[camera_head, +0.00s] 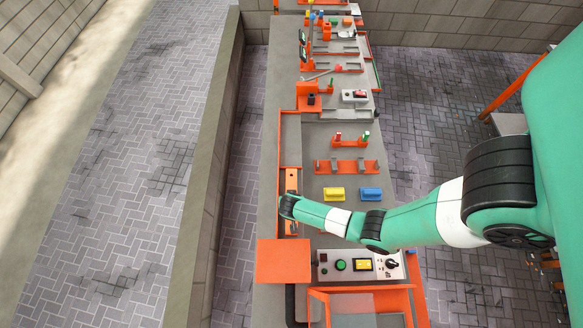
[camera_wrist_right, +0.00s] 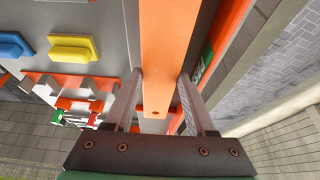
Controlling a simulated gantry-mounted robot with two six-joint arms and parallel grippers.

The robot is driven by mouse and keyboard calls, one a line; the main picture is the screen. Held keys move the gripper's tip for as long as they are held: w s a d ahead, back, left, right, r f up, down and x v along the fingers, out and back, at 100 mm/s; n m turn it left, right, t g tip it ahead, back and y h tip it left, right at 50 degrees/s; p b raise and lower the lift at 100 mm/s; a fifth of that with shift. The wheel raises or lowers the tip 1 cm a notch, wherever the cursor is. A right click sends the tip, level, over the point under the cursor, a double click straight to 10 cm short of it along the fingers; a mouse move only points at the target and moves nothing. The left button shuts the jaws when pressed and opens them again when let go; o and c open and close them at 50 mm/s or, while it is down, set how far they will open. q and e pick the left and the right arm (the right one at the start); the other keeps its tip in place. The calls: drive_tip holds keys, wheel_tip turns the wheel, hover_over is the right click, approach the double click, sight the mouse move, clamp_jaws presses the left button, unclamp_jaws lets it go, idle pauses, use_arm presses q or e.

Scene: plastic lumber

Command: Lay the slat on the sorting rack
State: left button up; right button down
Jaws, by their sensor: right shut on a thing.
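An orange slat (camera_head: 291,182) with a small hole near its end lies along the left part of the grey bench, partly hidden by my right arm. In the right wrist view the slat (camera_wrist_right: 169,50) runs between the two fingers of my right gripper (camera_wrist_right: 161,78), which is shut on it. In the head view my right gripper is mostly hidden by its own wrist. The sorting rack appears to be the orange base with grey upright brackets (camera_head: 347,167), to the right of and a little beyond the slat; it also shows in the right wrist view (camera_wrist_right: 62,81). No slat lies on it.
A yellow block (camera_head: 334,194) and a blue block (camera_head: 371,194) sit between the rack and my arm. A control box (camera_head: 360,265), an orange plate (camera_head: 284,260) and an orange-edged bin (camera_head: 365,288) are at the near end. A wall runs left of the bench.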

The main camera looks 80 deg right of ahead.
drive_tip(key=shift+f+b, duration=0.4)
drive_tip(key=shift+f, duration=0.2)
drive_tip(key=shift+c, duration=0.7)
unclamp_jaws()
drive_tip(key=shift+r, duration=0.1)
drive_tip(key=shift+a+r+p, duration=0.1)
drive_tip(key=shift+r+p, duration=0.2)
drive_tip(key=shift+r, duration=0.05)
drive_tip(key=p+v, duration=0.3)
drive_tip(key=v, duration=0.7)
drive_tip(key=shift+a+r+p, duration=0.2)
drive_tip(key=shift+r+p, duration=0.1)
drive_tip(key=shift+r, duration=0.05)
